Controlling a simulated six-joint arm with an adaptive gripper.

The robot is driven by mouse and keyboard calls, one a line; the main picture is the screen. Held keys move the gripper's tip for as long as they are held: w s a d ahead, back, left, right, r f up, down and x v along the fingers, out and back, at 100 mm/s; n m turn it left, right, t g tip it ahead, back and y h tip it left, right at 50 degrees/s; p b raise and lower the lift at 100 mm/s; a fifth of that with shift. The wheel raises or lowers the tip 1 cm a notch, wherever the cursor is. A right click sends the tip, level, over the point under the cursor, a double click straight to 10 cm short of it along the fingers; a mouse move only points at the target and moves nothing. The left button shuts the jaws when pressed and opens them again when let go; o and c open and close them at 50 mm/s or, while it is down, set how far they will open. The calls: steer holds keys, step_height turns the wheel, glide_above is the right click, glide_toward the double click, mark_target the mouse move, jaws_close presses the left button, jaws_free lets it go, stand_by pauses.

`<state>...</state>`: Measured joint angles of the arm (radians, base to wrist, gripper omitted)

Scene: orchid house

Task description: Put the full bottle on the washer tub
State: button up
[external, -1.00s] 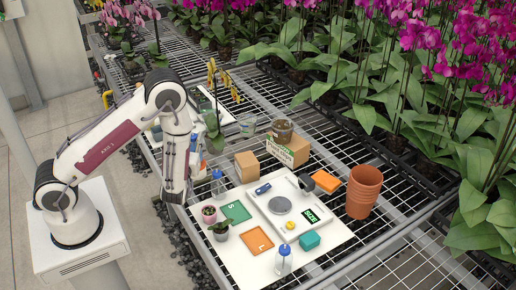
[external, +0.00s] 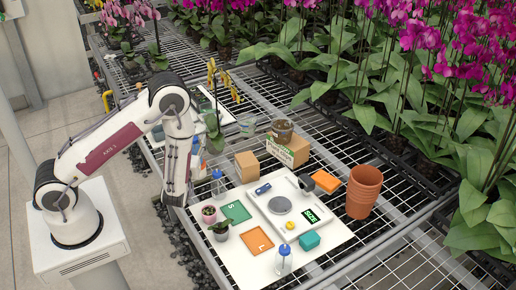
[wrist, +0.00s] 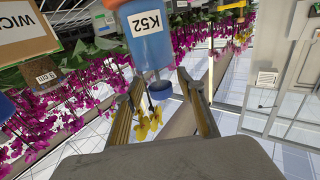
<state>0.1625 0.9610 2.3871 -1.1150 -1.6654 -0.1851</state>
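One bottle with a blue cap (external: 217,174) stands at the back left corner of the white board; another (external: 284,251) stands at its front edge. I cannot tell which is full. In the wrist view my gripper (wrist: 160,82) has its two fingers spread apart, with nothing visibly clamped. I cannot make out the washer tub for certain.
The white board (external: 262,272) carries a scale (external: 281,205), a green mat (external: 236,211), an orange mat (external: 257,240), small potted plants (external: 220,230) and a teal block (external: 309,241). Stacked terracotta pots (external: 362,192) stand at right. Cardboard boxes (external: 246,166) stand behind.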

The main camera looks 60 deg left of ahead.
steer(key=shift+r, duration=0.1)
steer(key=v, duration=1.2)
stand_by(0.6)
stand_by(0.7)
